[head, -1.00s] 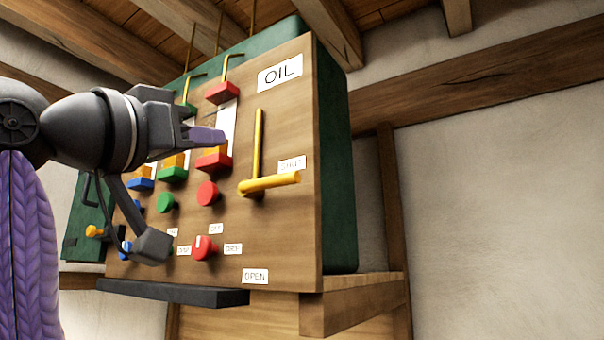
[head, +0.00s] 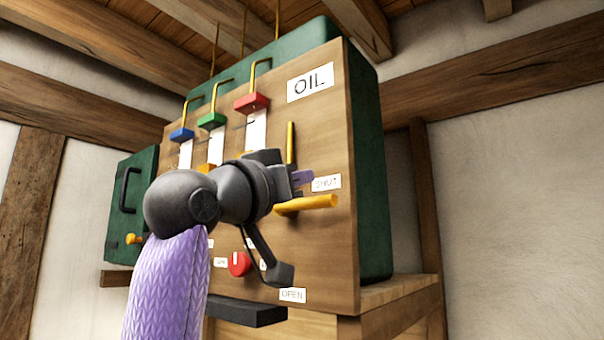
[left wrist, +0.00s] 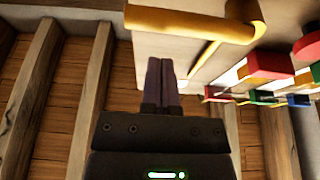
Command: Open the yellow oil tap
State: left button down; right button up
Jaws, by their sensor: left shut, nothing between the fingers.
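The yellow oil tap's handle (head: 306,204) sticks out level to the right on the wooden panel, just below the SHUT label (head: 326,183). The OPEN label (head: 292,295) is lower down. A thin yellow pipe (head: 290,140) rises above the tap. My left gripper (head: 303,178) is shut and empty, its purple fingers just above the handle. My arm hides the tap's pivot in the head view. In the left wrist view the handle (left wrist: 188,22) lies just past the shut fingertips (left wrist: 161,62); I cannot tell whether they touch. My right gripper is not in view.
The panel (head: 330,120) also carries red (head: 252,103), green (head: 212,120) and blue (head: 182,134) blocks on rods, and a red knob (head: 240,263) below my arm. A dark ledge (head: 245,312) juts out at the panel's bottom. The space right of the panel is free.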

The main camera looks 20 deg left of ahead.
pick_arm(q)
jog(key=shift+w+d+f, duration=0.15)
jog(key=shift+w+f, duration=0.2)
jog(key=shift+f, duration=0.35)
jog(key=shift+f, duration=0.1)
jog(key=shift+f+m, duration=0.15)
jog(key=shift+m, duration=0.45)
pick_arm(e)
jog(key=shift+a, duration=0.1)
